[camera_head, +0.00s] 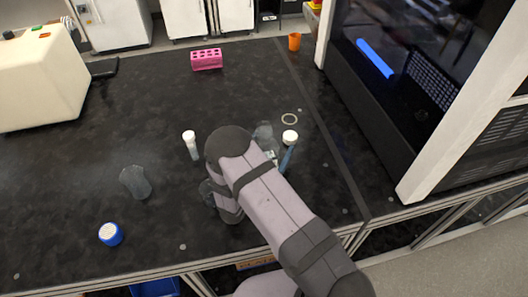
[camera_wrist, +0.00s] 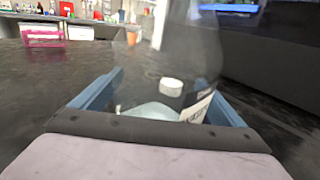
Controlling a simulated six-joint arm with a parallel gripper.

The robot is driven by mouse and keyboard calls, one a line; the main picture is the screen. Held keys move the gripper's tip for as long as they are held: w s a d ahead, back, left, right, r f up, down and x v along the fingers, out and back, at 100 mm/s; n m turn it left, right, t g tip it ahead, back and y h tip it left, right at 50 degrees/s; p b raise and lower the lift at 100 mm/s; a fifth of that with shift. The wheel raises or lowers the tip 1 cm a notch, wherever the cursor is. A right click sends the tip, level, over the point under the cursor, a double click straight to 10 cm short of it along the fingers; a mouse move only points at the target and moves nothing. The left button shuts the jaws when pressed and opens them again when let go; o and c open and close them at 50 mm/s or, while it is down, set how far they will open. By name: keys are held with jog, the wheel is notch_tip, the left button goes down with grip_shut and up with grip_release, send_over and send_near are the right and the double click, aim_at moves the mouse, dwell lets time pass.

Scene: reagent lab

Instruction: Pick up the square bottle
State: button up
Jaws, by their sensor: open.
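My gripper (camera_wrist: 160,100) is open in the wrist view, with one blue finger on each side. A clear bottle (camera_wrist: 190,60) with a black-and-white label stands in front of the opening, between the fingers in the picture; I cannot tell whether they touch it. It seems to be the square bottle, but its shape is blurred. A white round cap (camera_wrist: 172,87) shows in or through the clear material. In the head view, clear glass (camera_head: 265,133) and a white cap (camera_head: 290,136) show beside my gripper (camera_head: 277,160). My arm hides much of this spot.
A white-capped tube (camera_head: 191,144) stands left of my arm. A clear beaker (camera_head: 136,182) and a blue-and-white item (camera_head: 111,234) are farther left. A pink rack (camera_head: 206,59) and orange cup (camera_head: 294,42) stand at the back. A large dark cabinet (camera_head: 400,85) is at right.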

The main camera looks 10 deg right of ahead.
jog(key=shift+c, duration=0.3)
jog(key=c, duration=1.4)
jog(key=shift+r, duration=0.25)
jog(key=shift+r+b, duration=0.75)
jog(key=shift+r, duration=3.95)
jog(key=shift+r, duration=0.1)
